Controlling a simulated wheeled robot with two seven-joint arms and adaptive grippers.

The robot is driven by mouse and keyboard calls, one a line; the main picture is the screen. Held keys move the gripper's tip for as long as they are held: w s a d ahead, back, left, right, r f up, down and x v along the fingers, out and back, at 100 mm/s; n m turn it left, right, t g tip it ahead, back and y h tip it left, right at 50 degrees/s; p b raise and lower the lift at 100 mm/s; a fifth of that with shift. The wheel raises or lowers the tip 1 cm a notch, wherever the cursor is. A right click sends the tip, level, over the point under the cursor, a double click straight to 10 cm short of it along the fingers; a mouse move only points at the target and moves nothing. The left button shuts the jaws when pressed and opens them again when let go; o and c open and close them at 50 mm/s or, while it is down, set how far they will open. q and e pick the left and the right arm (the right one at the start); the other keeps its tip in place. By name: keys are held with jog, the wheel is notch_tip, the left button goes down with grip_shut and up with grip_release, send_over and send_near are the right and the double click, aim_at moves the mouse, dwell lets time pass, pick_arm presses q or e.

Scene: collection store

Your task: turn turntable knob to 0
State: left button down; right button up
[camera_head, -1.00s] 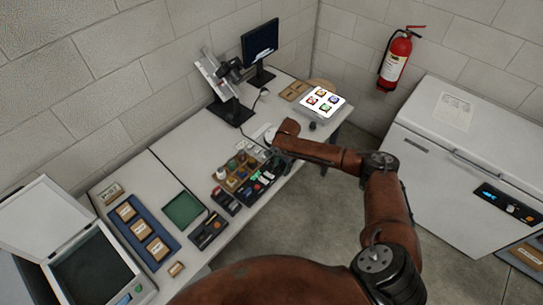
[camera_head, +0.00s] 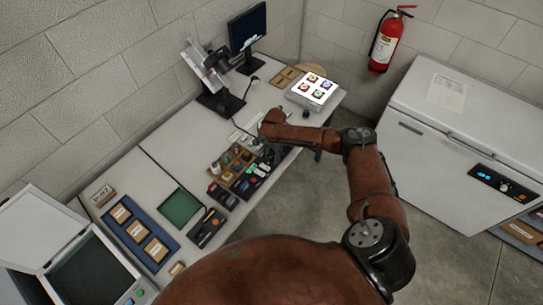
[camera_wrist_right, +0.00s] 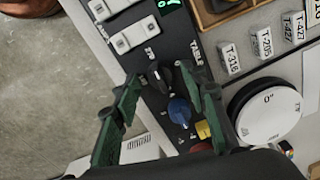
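The turntable knob (camera_wrist_right: 160,77) is a black knob on the dark control panel (camera_wrist_right: 178,45), beside the printed words "TABLE" and "270". Its pointer direction is too small to read. My right gripper (camera_wrist_right: 160,84) is open, its two green fingers apart on either side of the knob. I cannot tell whether either finger touches it. The turntable (camera_wrist_right: 268,112) is a white disc marked "0°" to the right of the panel. In the head view my right gripper (camera_head: 268,150) is over the equipment on the bench, mostly hidden by its arm. My left gripper is not in view.
A blue knob (camera_wrist_right: 180,110) and a yellow button (camera_wrist_right: 203,130) sit close below the black knob. White switches (camera_wrist_right: 131,36) are above it. Small numbered tags (camera_wrist_right: 262,42) stand near the turntable. A lit panel (camera_head: 314,89) and a monitor (camera_head: 247,29) are farther back.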

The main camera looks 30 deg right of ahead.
jog(key=shift+c, duration=0.3)
jog(key=c, duration=0.6)
grip_shut()
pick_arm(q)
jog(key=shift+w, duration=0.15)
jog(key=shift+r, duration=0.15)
